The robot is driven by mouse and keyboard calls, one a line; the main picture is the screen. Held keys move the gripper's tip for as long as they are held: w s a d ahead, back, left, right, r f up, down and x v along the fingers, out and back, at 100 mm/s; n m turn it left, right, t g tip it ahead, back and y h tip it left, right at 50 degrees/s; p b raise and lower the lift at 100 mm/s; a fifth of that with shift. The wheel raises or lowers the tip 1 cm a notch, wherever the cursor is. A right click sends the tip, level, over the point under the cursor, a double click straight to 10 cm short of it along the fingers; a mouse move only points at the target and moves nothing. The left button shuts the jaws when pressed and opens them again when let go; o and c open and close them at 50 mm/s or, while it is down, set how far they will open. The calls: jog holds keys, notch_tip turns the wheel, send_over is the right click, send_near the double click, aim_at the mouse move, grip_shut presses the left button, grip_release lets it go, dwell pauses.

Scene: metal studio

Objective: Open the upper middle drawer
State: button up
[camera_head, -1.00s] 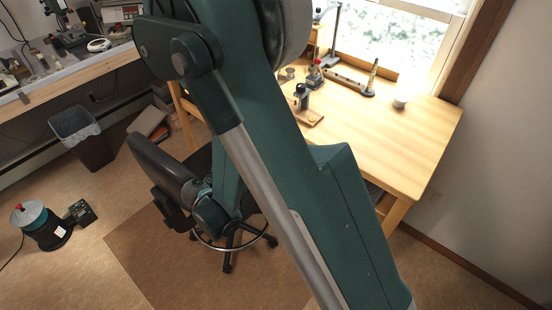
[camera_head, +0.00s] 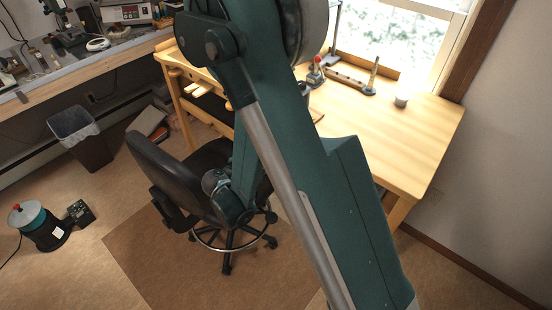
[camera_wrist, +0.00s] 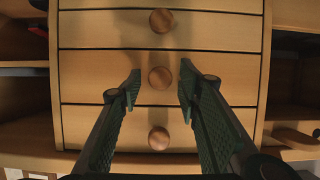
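In the wrist view a light wood drawer stack fills the middle, with several drawer fronts and three round brown knobs in a vertical line. My gripper (camera_wrist: 160,83) is open, with one green finger on each side of the middle knob (camera_wrist: 160,78) in the picture. I cannot tell whether the fingers touch this knob. The drawer front (camera_wrist: 90,75) behind it looks shut. Another knob (camera_wrist: 160,20) shows above and one (camera_wrist: 158,138) below. Which of these is the upper middle drawer is unclear. In the head view my arm hides the gripper and drawers.
Open dark compartments flank the drawers in the wrist view, with a wooden bar (camera_wrist: 295,138) at the right. In the head view a wooden desk (camera_head: 420,140) stands by the window. A black wheeled chair (camera_head: 160,165) stands in front of it, and a bin (camera_head: 82,140) at the left.

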dwell(0.3)
grip_shut()
jog(key=s+a, duration=0.3)
jog(key=shift+s+a+b, duration=0.1)
jog(key=shift+b, duration=0.25)
grip_release()
dwell(0.3)
